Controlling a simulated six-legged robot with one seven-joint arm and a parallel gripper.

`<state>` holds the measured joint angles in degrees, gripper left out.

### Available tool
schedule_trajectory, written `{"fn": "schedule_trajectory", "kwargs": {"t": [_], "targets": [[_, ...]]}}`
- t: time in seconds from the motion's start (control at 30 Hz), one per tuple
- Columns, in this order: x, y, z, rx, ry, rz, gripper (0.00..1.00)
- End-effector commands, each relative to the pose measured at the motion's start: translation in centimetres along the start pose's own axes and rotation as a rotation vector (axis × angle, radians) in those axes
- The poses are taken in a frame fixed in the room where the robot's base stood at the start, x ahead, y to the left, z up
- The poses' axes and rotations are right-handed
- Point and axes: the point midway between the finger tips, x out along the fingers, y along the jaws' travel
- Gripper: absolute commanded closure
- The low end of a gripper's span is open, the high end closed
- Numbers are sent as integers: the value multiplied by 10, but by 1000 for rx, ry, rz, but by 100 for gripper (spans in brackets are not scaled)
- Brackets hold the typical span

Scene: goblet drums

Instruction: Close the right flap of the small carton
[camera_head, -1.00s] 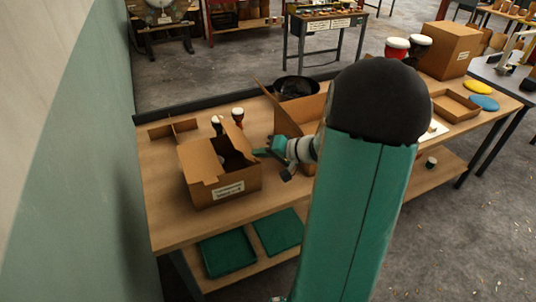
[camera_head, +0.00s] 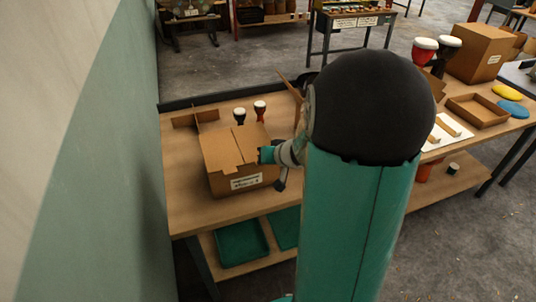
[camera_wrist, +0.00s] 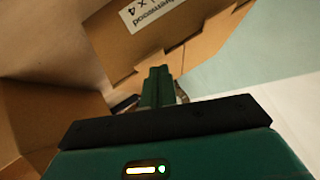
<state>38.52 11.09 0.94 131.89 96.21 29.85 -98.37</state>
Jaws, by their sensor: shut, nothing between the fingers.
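The small carton (camera_head: 243,177) stands on the wooden bench in the head view, with a white label on its front. Its left flap (camera_head: 220,148) lies over the top. Its right flap (camera_head: 252,139) also lies across the top, roughly level, and no dark opening shows between them. My gripper (camera_head: 265,154) is at the carton's upper right edge, beside the right flap; whether it touches cannot be told. In the wrist view my gripper (camera_wrist: 158,82) has its fingers together and empty, close to cardboard with a label (camera_wrist: 150,12).
Two small goblet drums (camera_head: 260,110) stand behind the carton. A cardboard divider (camera_head: 196,118) lies at the back left. Another carton's raised flap (camera_head: 291,90) shows behind my arm, which hides much of the bench. A shallow cardboard tray (camera_head: 477,110) lies to the right.

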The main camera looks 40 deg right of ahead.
Motion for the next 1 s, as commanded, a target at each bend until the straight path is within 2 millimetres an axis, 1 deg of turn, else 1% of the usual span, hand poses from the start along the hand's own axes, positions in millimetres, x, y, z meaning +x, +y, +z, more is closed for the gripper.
{"fn": "schedule_trajectory", "kwargs": {"t": [0.4, 0.83, 1.0], "targets": [[5, 2, 6, 1, -1, -1, 100], [5, 1, 7, 1, -2, -2, 100], [2, 0, 4, 0, -1, -2, 100]]}}
